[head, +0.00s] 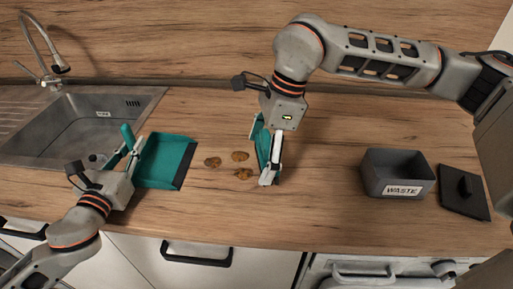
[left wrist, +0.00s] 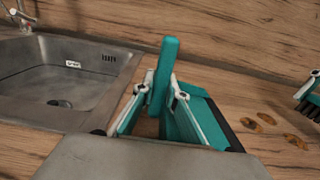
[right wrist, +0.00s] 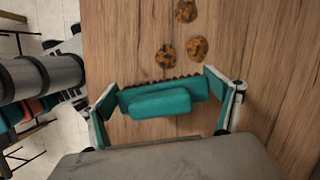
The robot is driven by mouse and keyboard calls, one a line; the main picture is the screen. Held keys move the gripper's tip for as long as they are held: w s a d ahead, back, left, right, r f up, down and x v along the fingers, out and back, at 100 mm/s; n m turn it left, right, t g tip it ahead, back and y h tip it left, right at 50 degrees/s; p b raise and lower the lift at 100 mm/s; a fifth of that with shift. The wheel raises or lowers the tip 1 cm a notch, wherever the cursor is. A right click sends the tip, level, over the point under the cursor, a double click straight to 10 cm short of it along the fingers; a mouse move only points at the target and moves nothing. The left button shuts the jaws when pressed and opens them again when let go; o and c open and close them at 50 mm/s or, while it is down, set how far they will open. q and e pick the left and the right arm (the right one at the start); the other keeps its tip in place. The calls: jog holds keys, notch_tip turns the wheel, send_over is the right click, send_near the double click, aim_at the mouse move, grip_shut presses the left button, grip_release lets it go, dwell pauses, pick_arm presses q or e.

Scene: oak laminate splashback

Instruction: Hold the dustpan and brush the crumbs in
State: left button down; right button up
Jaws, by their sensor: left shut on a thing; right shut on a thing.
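The teal dustpan (head: 165,161) lies on the worktop right of the sink, its dark lip facing right. My left gripper (head: 127,153) is shut on its upright handle, which shows between the fingers in the left wrist view (left wrist: 162,75). Three brown crumbs (head: 240,156) lie on the wood between dustpan and brush, apart from both; they also show in the right wrist view (right wrist: 197,49). The teal brush (head: 262,142) is right of the crumbs. My right gripper (head: 267,158) is shut on it; the right wrist view shows the brush (right wrist: 160,102) between the fingers, dark bristles towards the crumbs.
A grey bin (head: 398,175) labelled WASTE stands at the right, open, with its dark lid (head: 465,192) beside it. The steel sink (head: 80,125) and tap (head: 45,55) are at the left. The oak splashback (head: 180,40) rises behind. Bare worktop lies between brush and bin.

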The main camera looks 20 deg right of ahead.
aim_at(181, 167)
notch_tip(181, 167, down, 4)
jog(key=shift+r, duration=0.1)
jog(key=w+a, duration=0.2)
jog(key=a, duration=0.3)
jog(key=w+a, duration=0.3)
jog(key=a, duration=0.3)
jog(key=w+a, duration=0.3)
jog(key=a, duration=0.3)
jog(key=shift+w+a+r, duration=0.1)
jog(key=shift+w, duration=0.05)
jog(key=shift+w+a+r, duration=0.1)
jog(key=shift+r, duration=0.2)
jog(key=shift+v, duration=2.1)
jog(key=shift+a, duration=0.15)
pick_arm(q)
jog(key=c, duration=2)
grip_release()
jog(key=shift+o, duration=0.2)
